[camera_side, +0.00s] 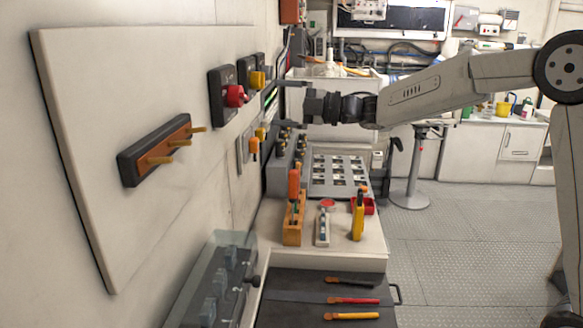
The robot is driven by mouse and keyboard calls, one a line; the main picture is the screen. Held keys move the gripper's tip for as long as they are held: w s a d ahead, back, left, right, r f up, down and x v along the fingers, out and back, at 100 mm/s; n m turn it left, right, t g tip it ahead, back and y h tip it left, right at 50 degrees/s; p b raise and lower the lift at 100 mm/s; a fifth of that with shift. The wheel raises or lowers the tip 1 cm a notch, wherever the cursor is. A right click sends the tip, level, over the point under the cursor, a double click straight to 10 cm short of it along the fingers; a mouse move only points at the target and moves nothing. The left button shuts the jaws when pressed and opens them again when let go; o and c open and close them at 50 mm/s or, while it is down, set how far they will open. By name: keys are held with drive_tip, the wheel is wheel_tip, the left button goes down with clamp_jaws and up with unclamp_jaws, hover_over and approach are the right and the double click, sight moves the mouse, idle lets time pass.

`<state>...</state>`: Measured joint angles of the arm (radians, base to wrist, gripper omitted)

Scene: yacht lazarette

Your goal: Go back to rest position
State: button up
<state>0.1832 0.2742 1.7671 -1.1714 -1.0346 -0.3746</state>
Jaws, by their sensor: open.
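My gripper (283,104) is in the upper middle of the side view, at the end of my arm, which reaches in from the right. It points left toward the wall panel. Its two fingers are spread apart, one above the other, and nothing shows between them. The fingertips appear close to the switches on the wall, but I cannot tell whether they touch anything. A red rotary knob (235,96) and a yellow knob (257,80) on dark plates are left of the fingers.
A pale wall board (75,90) carries a black and orange bar (140,160) with pegs. Below my gripper are a grey component tray (340,190), a bench (343,235) with upright tools, and a dark drawer (300,312) with several tools. Open floor (460,240) lies at right.

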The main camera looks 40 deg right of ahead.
drive_tip(key=s+d+f+m+g+h, duration=0.1)
drive_tip(key=s+d+f+m+h, duration=0.2)
drive_tip(key=f+m+h, duration=0.4)
drive_tip(key=s+d+f+m+g+h, duration=0.1)
drive_tip(key=s+d+f+m+h, duration=0.15)
drive_tip(key=f+m+h, duration=0.45)
drive_tip(key=s+f+m+g, duration=0.4)
drive_tip(key=s+f, duration=0.4)
drive_tip(key=s, duration=0.3)
drive_tip(key=s+a+f+m+g+y, duration=0.1)
drive_tip(key=s+f+m+g, duration=0.4)
drive_tip(key=s+f, duration=0.3)
drive_tip(key=s, duration=0.3)
drive_tip(key=shift+a+f+m, duration=0.3)
drive_tip(key=shift+m, duration=0.1)
drive_tip(key=shift+w, duration=0.1)
